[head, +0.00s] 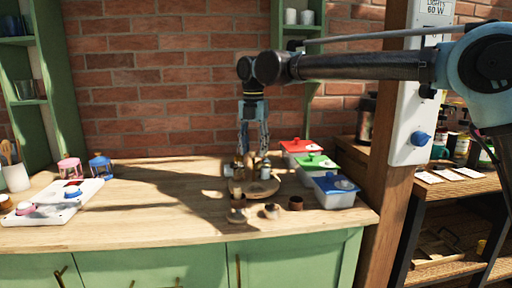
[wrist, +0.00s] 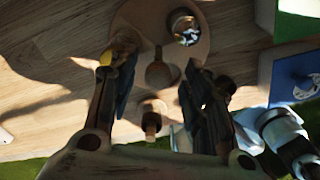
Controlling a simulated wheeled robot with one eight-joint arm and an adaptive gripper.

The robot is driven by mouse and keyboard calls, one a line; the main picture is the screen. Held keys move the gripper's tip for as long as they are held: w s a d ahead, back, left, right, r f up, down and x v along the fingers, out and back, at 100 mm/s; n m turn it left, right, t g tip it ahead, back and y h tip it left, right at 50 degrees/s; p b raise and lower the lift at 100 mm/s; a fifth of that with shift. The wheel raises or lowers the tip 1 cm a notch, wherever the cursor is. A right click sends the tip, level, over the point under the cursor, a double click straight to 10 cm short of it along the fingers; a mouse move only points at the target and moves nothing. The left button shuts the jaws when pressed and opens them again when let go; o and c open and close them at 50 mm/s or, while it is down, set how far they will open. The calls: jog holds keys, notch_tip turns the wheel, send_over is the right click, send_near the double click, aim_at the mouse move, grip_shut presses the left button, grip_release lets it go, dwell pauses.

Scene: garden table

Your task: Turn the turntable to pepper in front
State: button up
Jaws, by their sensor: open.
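The turntable (head: 265,190) is a round wooden disc on the right part of the table, with several small jars around its middle. In the wrist view, its pale disc (wrist: 140,15) carries a round central knob (wrist: 162,74) and a jar with a shiny light top (wrist: 185,27). I cannot tell which jar is the pepper. My gripper (head: 252,152) points down over the turntable. In the wrist view, the fingers of my gripper (wrist: 155,85) are apart, one on each side of the knob, with nothing clearly held. The fingers hide parts of the disc and jars.
A white panel with knobs (head: 50,205) lies at the left. The table between is clear.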

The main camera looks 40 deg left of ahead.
notch_tip(320, 180, up, 12)
dwell(0.7)
